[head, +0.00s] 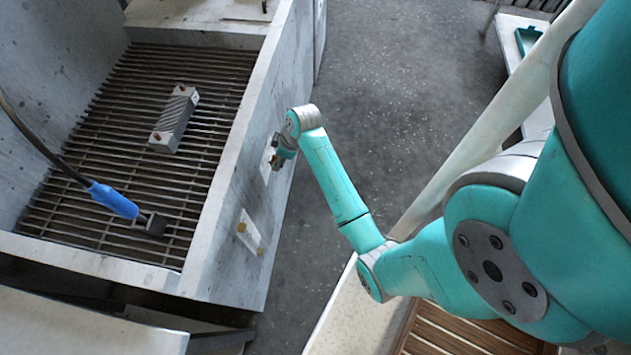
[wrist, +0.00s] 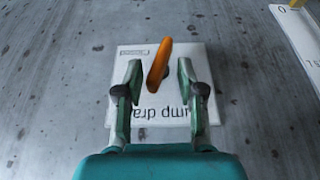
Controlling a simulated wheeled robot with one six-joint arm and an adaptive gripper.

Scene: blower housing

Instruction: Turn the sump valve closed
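The sump valve shows in the wrist view as an orange lever (wrist: 158,70), tilted slightly, its upper end leaning right. It stands in front of a white plate (wrist: 128,60) on the grey metal wall; the readable part of the plate's text is "ump dra". My gripper (wrist: 159,82) is open, with one finger on each side of the lever and a visible gap on both sides. In the head view my gripper (head: 279,157) is at the outer side wall of the metal housing, and the valve is mostly hidden by it.
The housing (head: 228,180) has a slatted grate (head: 95,205) inside. A grey block (head: 174,122) and a blue-handled tool (head: 113,200) lie on it. Another plate (head: 249,231) is on the wall nearer me; a marked plate (wrist: 297,35) shows at upper right. Floor beside the wall is clear.

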